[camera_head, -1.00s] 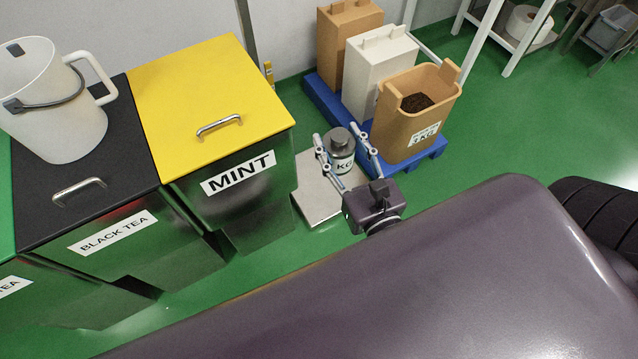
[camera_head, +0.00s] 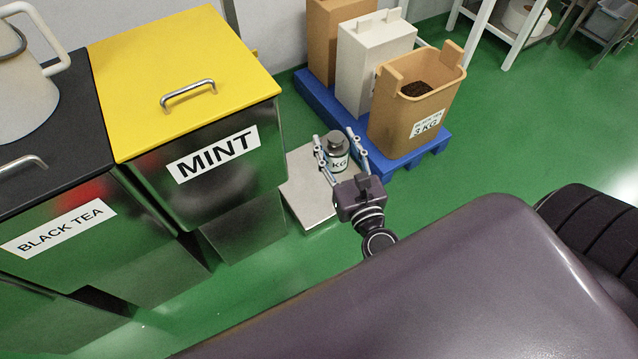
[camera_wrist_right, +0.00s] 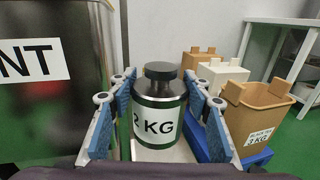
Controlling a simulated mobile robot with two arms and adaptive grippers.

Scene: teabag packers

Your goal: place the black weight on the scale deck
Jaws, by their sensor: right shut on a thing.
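The black weight (camera_head: 337,158), a dark cylinder with a knob on top and a white "KG" label, stands upright between the fingers of my right gripper (camera_head: 335,143). In the right wrist view the weight (camera_wrist_right: 158,92) shows "2 KG", with a blue-padded finger on each side, shut on it. The scale deck (camera_head: 306,201) is a pale flat plate on the floor, under and beside the weight in the head view. In the wrist view a strip of the deck (camera_wrist_right: 180,152) shows below the weight. I cannot tell whether the weight touches it. My left gripper is not in view.
A metal MINT bin (camera_head: 222,165) with a yellow lid stands close left of the deck. A blue pallet (camera_head: 438,147) with a tan bucket (camera_head: 398,125), a white container (camera_head: 366,65) and a brown one lies behind right. Green floor is clear in front of the deck.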

